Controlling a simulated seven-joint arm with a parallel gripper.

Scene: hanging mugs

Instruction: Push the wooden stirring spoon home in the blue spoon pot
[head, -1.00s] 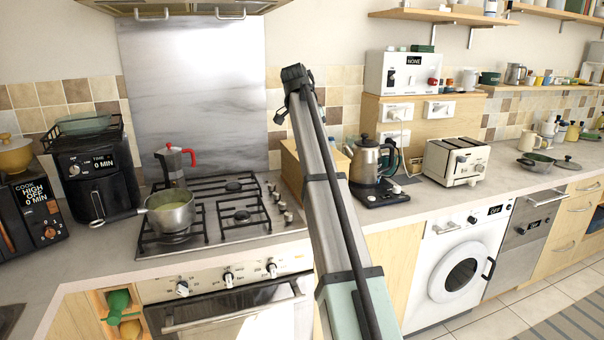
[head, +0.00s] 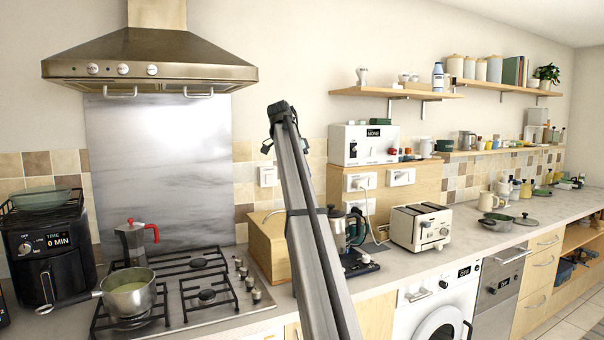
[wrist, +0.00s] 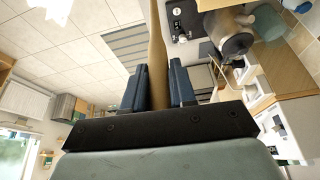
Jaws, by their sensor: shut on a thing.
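In the wrist view my gripper (wrist: 157,85) is shut on the handle of the wooden stirring spoon (wrist: 157,42), a pale wooden strip between its two dark fingers. The strip runs on out of the top of that picture, so the spoon's far end is not seen. In the head view my arm rises through the middle, but neither the gripper's fingers nor the spoon can be made out. I cannot pick out the blue spoon pot in the head view. A teal-blue rounded thing (wrist: 268,24) is at the wrist view's upper right; I cannot tell whether it is the pot.
A hob (head: 180,293) holds a saucepan (head: 130,297) and a moka pot (head: 136,242). A wooden box (head: 268,243) stands right of the hob. The kettle (head: 345,232) is partly behind my arm; a toaster (head: 420,227) stands further right. An air fryer (head: 45,250) is left.

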